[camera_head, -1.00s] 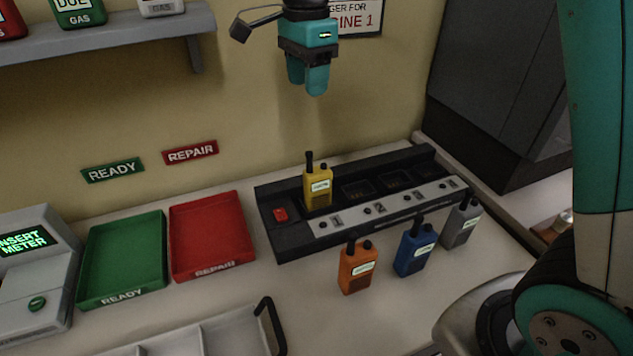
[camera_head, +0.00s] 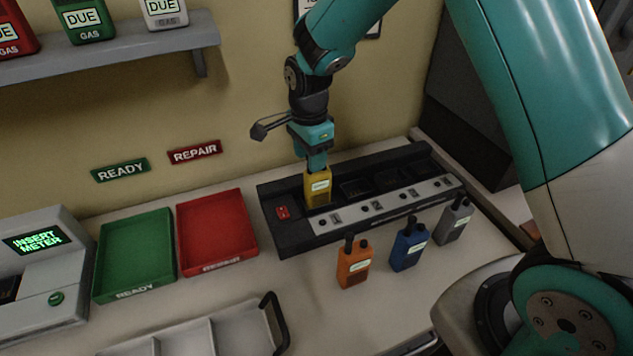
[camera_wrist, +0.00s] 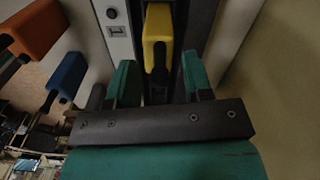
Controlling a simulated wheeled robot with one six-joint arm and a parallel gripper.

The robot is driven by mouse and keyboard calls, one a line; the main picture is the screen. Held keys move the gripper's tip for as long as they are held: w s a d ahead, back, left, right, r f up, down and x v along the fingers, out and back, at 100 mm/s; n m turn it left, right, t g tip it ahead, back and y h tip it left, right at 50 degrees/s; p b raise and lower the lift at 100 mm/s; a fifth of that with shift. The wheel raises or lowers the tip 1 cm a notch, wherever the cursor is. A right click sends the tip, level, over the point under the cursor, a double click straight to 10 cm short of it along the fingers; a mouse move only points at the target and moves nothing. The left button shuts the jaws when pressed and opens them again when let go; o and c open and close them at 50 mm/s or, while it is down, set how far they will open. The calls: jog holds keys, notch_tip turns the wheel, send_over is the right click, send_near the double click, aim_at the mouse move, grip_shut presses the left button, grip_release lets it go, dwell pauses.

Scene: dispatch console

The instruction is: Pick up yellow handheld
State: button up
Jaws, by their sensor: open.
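The yellow handheld (camera_head: 318,188) stands upright in the leftmost slot of the black charger (camera_head: 284,238). My gripper (camera_head: 317,162) is right above it, pointing down, and covers its antenna in the head view. In the wrist view the yellow handheld (camera_wrist: 158,35) lies ahead of the two green fingertips, with its dark antenna reaching back between them. My gripper (camera_wrist: 160,85) is open, with a finger on each side of the antenna. I cannot tell whether a finger touches the handheld.
Orange (camera_head: 354,264), blue (camera_head: 409,246) and grey (camera_head: 454,221) handhelds stand in front of the charger. A red REPAIR tray (camera_head: 217,232) and a green READY tray (camera_head: 135,255) lie to its left, beside a meter machine (camera_head: 42,280). A pale divided tray (camera_head: 185,345) is in front.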

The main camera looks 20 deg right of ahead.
jog(key=shift+f, duration=0.7)
grip_shut()
jog(key=shift+r, duration=0.15)
